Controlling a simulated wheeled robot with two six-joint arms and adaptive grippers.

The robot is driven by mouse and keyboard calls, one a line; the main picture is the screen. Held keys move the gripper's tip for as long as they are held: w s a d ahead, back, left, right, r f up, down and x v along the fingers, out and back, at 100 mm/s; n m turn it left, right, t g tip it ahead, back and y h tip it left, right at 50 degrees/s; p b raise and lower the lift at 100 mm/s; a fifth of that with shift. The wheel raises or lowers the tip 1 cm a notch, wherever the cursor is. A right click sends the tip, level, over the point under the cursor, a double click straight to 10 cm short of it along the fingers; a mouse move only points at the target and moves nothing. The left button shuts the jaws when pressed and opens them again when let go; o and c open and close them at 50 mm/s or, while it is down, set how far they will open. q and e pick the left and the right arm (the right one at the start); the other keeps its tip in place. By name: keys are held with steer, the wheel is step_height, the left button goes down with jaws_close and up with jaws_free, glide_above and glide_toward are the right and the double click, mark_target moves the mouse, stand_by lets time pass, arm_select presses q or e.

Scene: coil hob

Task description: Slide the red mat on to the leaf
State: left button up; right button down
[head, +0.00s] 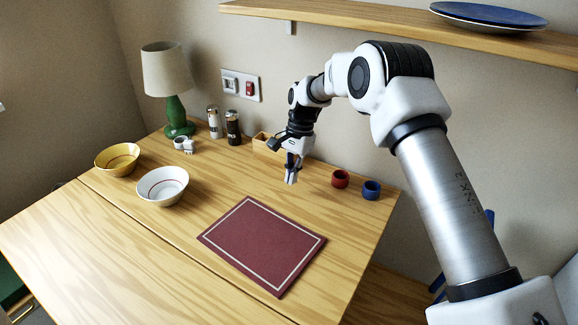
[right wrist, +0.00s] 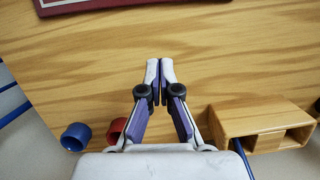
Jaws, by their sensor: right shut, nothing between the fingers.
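The red mat (head: 262,245), dark red with a pale border line, lies flat on the main part of the wooden table (head: 340,215). Its near edge is close to the seam but on the far side of it. The leaf (head: 120,255) is the table part on the near left side of that seam. My right gripper (head: 291,180) is shut and empty, pointing down beyond the mat's far edge, apart from it. In the right wrist view the closed fingertips (right wrist: 160,65) show over wood, and the mat's edge (right wrist: 130,8) shows at the top. My left gripper is not in view.
A white bowl (head: 162,187) and a yellow bowl (head: 117,160) stand left of the mat. A red cup (head: 340,179) and a blue cup (head: 371,190) stand at the right. A wooden box (right wrist: 262,122) is near my gripper. The leaf's front is clear.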

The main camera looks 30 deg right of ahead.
mark_target(278, 209)
steer(key=x, duration=0.4)
steer(key=shift+w+f, duration=0.2)
steer(key=shift+f, duration=0.15)
steer(key=a, duration=0.1)
steer(key=s+a, duration=0.1)
steer(key=a, duration=0.1)
steer(key=shift+s+f, duration=0.3)
steer(key=shift+s, duration=0.05)
steer(key=shift+a+f, duration=0.1)
steer(key=shift+a, duration=0.4)
steer(key=shift+s, duration=0.1)
